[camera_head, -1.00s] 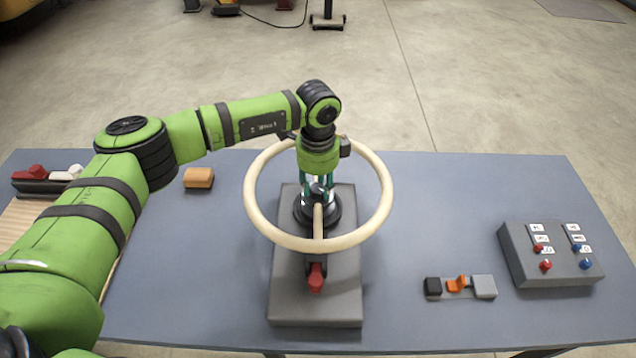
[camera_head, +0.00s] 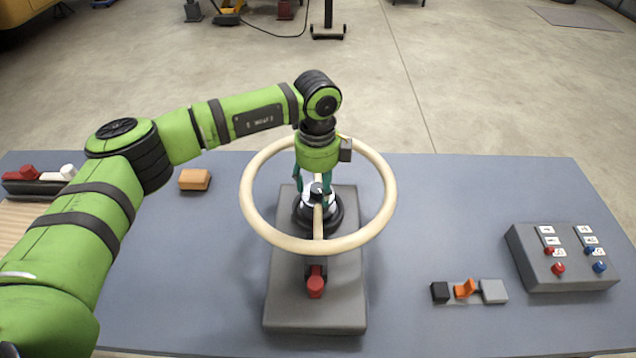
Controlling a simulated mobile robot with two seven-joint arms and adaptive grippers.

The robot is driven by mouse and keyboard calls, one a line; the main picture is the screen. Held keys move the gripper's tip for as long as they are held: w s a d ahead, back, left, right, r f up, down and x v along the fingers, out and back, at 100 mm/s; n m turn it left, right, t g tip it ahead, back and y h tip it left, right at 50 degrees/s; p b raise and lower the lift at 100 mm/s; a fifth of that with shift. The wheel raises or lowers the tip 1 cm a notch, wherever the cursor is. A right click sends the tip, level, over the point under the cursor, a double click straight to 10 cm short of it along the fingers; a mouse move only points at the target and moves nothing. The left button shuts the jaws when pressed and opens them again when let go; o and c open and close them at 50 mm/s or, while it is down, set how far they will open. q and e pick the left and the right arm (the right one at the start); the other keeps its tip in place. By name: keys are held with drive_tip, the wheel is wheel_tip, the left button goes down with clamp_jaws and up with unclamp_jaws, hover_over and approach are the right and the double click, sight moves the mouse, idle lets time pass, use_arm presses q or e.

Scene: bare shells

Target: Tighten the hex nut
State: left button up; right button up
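A cream handwheel (camera_head: 257,231) sits on a black hub (camera_head: 334,215) on a grey base block (camera_head: 317,318). At the wheel's centre, on top of the hub, is a small silver nut-like piece (camera_head: 317,188). My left gripper (camera_head: 313,190) points down over the wheel's centre, with its teal fingers on either side of this piece. My gripper body partly hides the piece, and whether the fingers press on it cannot be told. My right gripper is not in view.
A red-ended part (camera_head: 315,287) sticks up from the base block. A control box (camera_head: 562,268) with buttons stands at the right, near small black, orange and grey blocks (camera_head: 492,291). An orange block (camera_head: 195,180) and a rack (camera_head: 40,186) are at the left.

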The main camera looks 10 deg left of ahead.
sight(317, 188)
use_arm(q)
wheel_tip(317, 188, up, 12)
idle(0.6)
drive_tip(key=shift+s+a, duration=0.1)
